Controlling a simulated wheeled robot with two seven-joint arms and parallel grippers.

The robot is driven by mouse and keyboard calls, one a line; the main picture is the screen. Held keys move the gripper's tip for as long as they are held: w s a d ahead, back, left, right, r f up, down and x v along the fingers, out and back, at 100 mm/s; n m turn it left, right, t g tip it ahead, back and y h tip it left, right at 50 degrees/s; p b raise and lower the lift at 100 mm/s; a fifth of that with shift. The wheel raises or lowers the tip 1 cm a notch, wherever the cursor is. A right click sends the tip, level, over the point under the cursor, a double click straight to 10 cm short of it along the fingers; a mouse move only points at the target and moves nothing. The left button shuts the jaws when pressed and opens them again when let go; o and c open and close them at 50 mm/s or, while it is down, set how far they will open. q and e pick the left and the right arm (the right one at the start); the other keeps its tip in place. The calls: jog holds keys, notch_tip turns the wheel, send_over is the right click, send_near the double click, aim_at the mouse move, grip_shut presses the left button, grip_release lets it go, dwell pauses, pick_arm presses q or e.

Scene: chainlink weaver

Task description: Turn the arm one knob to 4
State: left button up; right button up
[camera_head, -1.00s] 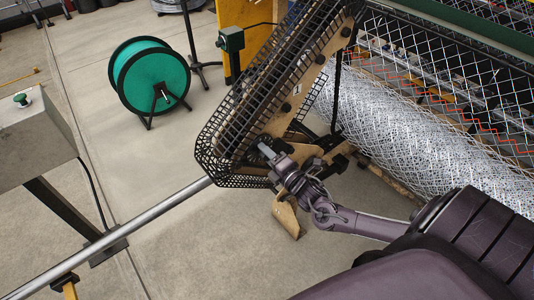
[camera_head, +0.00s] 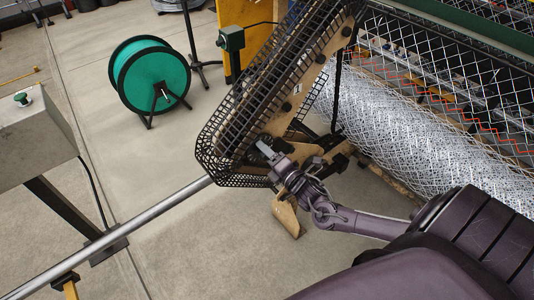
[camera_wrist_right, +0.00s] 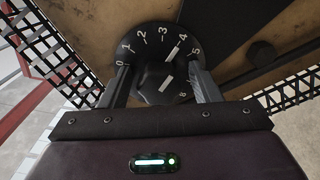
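The arm one knob (camera_wrist_right: 160,75) is a dark round knob on a black dial (camera_wrist_right: 140,44) with white numbers, in the right wrist view. A white pointer mark on the knob lies toward the 4, at the upper right. In the head view my right gripper (camera_head: 265,152) reaches the lower end of the tan machine arm, and the knob is hidden there. My left gripper is not in view.
A black mesh guard (camera_head: 222,150) surrounds the machine arm close to my right gripper. A roll of wire mesh (camera_head: 420,135) lies to the right. A green spool (camera_head: 150,76) stands at left, with a metal bar (camera_head: 150,222) crossing the lower left.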

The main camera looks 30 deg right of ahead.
jog(key=s+b, duration=0.1)
jog(key=s, duration=0.6)
jog(key=shift+s+d, duration=0.35)
jog(key=shift+s, duration=0.05)
dwell(0.3)
jog(key=s+d+f+m+g+h, duration=0.1)
jog(key=s+d+f+m+g, duration=0.2)
jog(key=f, duration=0.7)
jog(key=s+f+m+g+h, duration=0.25)
jog(key=s+f+m, duration=0.25)
jog(key=f, duration=0.5)
jog(key=s+d+f+m+g+h, duration=0.1)
jog(key=s+d+f+m+g, duration=0.2)
jog(key=f, duration=0.7)
jog(key=s+a+f+m+g+y, duration=0.1)
jog(key=s+a+f+m+g, duration=0.1)
jog(key=s+a+f, duration=0.3)
jog(key=s+a+f+m+g+y, duration=0.1)
jog(key=s+a+f+m+g, duration=0.2)
jog(key=s, duration=0.8)
jog(key=s+a+f+m+g+y, duration=0.1)
jog(key=s+a+f+m+g, duration=0.2)
jog(key=s+a+f, duration=0.4)
jog(key=shift+s+a+m, duration=0.6)
jog(key=shift+s+a, duration=0.3)
jog(key=shift+a, duration=0.05)
jog(key=shift+g, duration=0.25)
